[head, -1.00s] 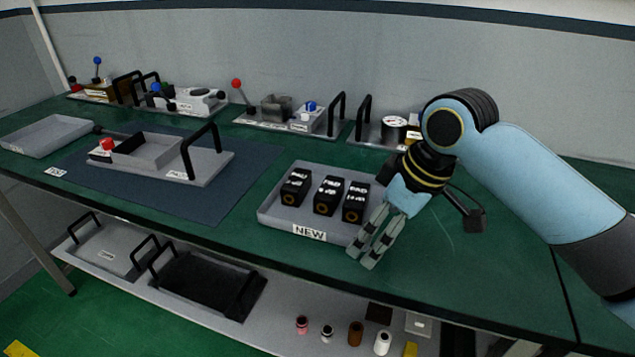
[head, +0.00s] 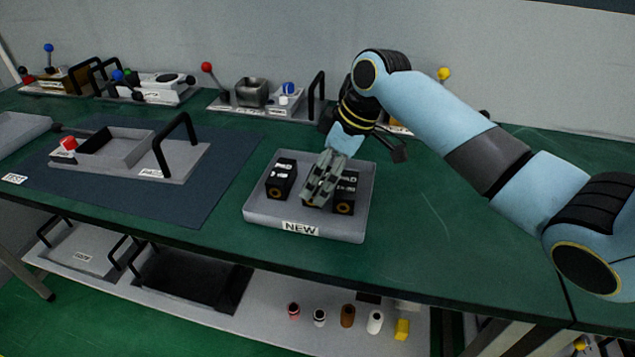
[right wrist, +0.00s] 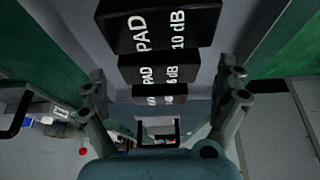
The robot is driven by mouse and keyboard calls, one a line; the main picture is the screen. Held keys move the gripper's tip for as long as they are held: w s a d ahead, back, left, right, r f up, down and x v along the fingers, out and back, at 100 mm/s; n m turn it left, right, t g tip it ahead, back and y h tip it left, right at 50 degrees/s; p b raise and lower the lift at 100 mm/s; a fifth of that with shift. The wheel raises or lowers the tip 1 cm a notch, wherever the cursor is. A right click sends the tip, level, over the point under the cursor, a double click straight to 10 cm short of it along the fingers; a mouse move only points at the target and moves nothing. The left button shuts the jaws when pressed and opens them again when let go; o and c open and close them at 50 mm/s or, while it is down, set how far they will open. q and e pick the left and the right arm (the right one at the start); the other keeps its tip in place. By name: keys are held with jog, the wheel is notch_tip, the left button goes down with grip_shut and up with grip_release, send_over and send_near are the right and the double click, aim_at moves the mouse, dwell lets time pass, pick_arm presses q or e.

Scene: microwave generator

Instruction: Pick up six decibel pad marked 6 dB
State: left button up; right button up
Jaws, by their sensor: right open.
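The pad marked 6 dB (right wrist: 158,72) is a black block with white lettering, the middle of three pads in a row in the right wrist view. The pad marked 10 dB (right wrist: 160,28) is beside it, and a third pad (right wrist: 152,97) has lettering too small to read. In the head view my right gripper (head: 315,196) is over the middle pad and hides most of it. In the right wrist view my right gripper's (right wrist: 167,85) fingers are spread apart, one on each side of the row, with nothing held. My left gripper is not in view.
The pads stand in a grey tray (head: 262,222) labelled NEW. The left pad (head: 280,180) and right pad (head: 345,194) are close to the gripper. A handled fixture (head: 185,163) lies on a dark mat to the left. The green table right of the tray is clear.

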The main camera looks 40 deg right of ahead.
jog(key=shift+x, duration=1)
jog(key=shift+c, duration=0.4)
jog(key=shift+r, duration=0.1)
jog(key=c, duration=1.1)
jog(key=shift+o, duration=0.2)
